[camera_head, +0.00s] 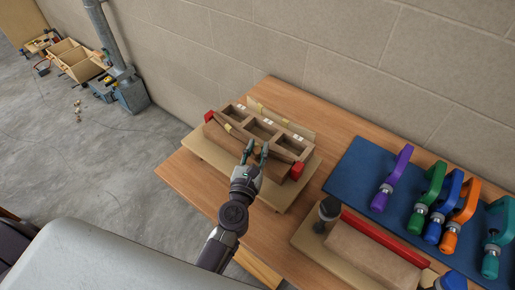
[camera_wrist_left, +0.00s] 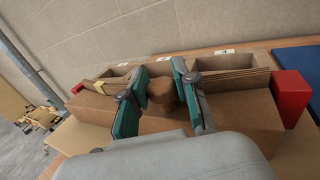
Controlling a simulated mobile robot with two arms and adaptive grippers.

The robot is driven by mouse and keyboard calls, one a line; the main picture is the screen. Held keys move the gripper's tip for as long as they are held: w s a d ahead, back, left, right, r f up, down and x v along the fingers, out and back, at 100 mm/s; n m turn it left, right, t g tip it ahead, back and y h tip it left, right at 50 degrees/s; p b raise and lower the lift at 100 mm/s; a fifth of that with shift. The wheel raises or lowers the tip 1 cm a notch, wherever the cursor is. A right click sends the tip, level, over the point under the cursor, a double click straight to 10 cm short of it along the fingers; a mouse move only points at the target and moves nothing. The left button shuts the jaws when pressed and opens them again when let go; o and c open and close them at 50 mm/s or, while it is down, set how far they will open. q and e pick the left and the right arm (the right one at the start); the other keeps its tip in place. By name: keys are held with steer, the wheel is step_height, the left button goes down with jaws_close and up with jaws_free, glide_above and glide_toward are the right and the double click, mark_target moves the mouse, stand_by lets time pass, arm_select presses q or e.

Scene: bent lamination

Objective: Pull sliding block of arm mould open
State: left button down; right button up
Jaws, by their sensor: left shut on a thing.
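The arm mould (camera_head: 270,124) is a brown wooden form with open compartments, on a pale board on the bench. Its sliding block (camera_head: 224,140) is the brown front part, also in the left wrist view (camera_wrist_left: 240,120). Thin bent wood strips (camera_wrist_left: 238,78) lie between the block and the compartments. My left gripper (camera_head: 255,154) is at the middle of the block. In the left wrist view, its green-padded fingers are on either side of a brown wooden knob (camera_wrist_left: 162,93), shut on it. The knob is mostly hidden in the head view. My right gripper is not in view.
Red blocks (camera_head: 297,170) (camera_head: 209,115) sit at the mould's ends. A blue mat (camera_head: 350,180) with several coloured clamps lies at right. Another wooden form with a red bar (camera_head: 382,239) stands at the front right. A wall is behind; bare bench shows between.

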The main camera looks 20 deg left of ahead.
arm_select(q)
steer(key=s, duration=0.2)
steer(key=s+a, duration=0.1)
steer(key=shift+s+a+b, duration=0.2)
steer(key=shift+s+b, duration=0.1)
steer(key=shift+s, duration=0.05)
steer(key=c, duration=0.9)
jaws_free()
steer(key=shift+w, duration=0.1)
steer(key=shift+o, duration=0.2)
steer(key=s, duration=1.2)
steer(key=shift+d, duration=0.3)
